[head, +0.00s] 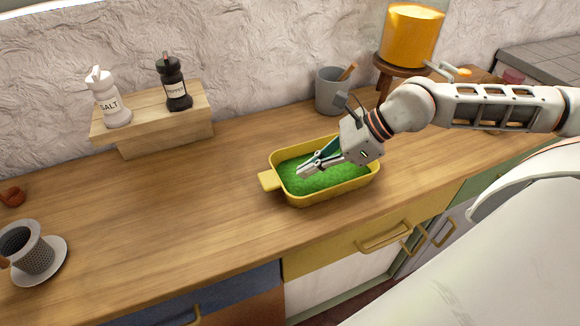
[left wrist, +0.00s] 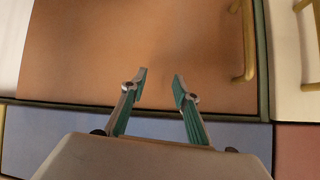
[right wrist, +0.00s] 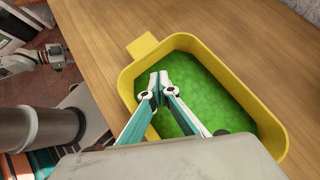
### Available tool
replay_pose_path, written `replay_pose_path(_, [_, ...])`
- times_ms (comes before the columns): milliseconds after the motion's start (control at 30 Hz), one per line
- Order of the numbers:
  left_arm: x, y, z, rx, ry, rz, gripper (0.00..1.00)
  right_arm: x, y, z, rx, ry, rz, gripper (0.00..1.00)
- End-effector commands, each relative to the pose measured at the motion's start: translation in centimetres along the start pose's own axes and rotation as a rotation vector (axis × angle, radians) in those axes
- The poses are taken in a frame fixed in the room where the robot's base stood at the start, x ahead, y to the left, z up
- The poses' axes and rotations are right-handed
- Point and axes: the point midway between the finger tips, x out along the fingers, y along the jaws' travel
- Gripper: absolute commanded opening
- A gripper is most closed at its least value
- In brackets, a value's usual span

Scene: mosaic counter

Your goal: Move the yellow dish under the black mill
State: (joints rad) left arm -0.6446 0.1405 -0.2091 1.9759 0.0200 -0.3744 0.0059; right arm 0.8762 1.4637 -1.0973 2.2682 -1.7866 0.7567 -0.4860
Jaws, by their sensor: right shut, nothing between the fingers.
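The yellow dish (head: 287,194) stands on the wooden counter, filled with a green content, its handle tab pointing left in the head view. It also shows in the right wrist view (right wrist: 203,53). The black mill (head: 174,82), labelled pepper, stands on a small wooden shelf (head: 150,122) at the back left. My right gripper (head: 304,171) is shut and empty, its fingertips over the inside of the dish; whether they touch the green content I cannot tell. My left gripper (left wrist: 159,82) is open and empty in the left wrist view, in front of the cabinet fronts.
A white salt mill (head: 108,98) stands left of the black mill. A cup on a saucer (head: 55,270) is at the front left. A grey pot (head: 330,92) and a stool with an orange container (head: 410,36) stand behind the dish. The counter below the shelf is clear.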

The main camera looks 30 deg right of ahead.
Motion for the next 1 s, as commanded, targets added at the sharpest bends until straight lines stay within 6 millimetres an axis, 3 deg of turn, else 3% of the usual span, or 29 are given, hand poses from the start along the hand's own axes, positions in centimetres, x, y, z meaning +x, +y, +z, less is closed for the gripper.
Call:
replay_pose_path(333, [-0.2, -0.1, -0.6, -0.005, 0.007, 0.000, 0.30, 2.7, 0.0, 2.6, -0.002, -0.001, 0.000, 0.00])
replay_pose_path(833, [-0.2, 0.1, -0.1, -0.006, -0.002, 0.003, 0.30, 3.1, -0.1, 2.9, 0.000, 0.000, 0.000, 0.00])
replay_pose_path(1000, [-0.1, 0.2, 0.0, -0.007, -0.003, 0.004, 0.30, 3.7, -1.1, 3.3, -0.001, 0.000, -0.001, 0.00])
